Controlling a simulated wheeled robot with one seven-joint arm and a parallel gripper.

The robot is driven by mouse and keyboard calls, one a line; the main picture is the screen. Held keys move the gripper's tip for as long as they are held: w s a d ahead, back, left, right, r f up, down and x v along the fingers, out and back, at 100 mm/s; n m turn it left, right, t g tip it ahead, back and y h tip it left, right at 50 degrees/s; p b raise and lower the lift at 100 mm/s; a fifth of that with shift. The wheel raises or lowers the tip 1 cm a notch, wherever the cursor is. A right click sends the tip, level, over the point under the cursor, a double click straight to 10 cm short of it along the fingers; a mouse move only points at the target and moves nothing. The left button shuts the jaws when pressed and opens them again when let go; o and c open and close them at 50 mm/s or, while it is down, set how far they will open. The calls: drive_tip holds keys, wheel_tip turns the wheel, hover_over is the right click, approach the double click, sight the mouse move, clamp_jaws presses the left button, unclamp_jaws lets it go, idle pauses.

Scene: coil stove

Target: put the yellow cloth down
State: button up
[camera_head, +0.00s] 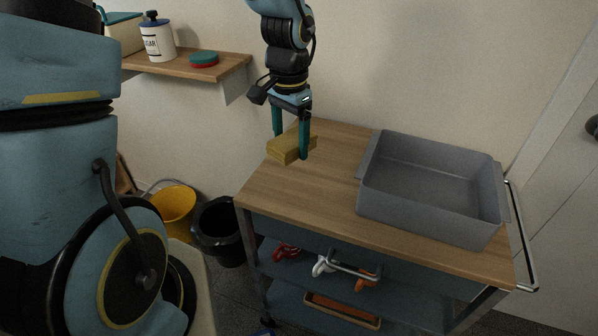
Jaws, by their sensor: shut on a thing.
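My gripper (291,150) points down near the back left of the cart's wooden top. Its two teal fingers are shut on the yellow cloth (283,153), a small folded block. The cloth is over the left part of the wooden cart top (318,191). I cannot tell from this view whether its underside touches the wood.
A grey tub (425,185) takes up the right part of the cart top. The wood left of it is clear. A wall shelf (185,66) holds a sugar jar (157,38) and a round red and teal item (204,59).

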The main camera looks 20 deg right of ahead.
sight(292, 185)
wheel_tip(292, 185, down, 10)
drive_tip(key=shift+w+d+r+p, duration=0.1)
drive_tip(key=shift+p, duration=0.7)
drive_tip(key=shift+f, duration=0.25)
drive_tip(key=o, duration=1.2)
drive_tip(key=shift+c, duration=0.2)
drive_tip(key=shift+r, duration=0.1)
wheel_tip(292, 185, up, 12)
drive_tip(key=shift+r+b, duration=0.15)
drive_tip(key=shift+b, duration=0.5)
drive_tip(key=w+a+r+n+t, duration=0.1)
drive_tip(key=a+n, duration=1.1)
drive_tip(key=a, duration=1.3)
drive_tip(key=shift+w+r+t, duration=0.15)
drive_tip(key=shift+r+t, duration=0.15)
drive_tip(key=shift+r, duration=0.3)
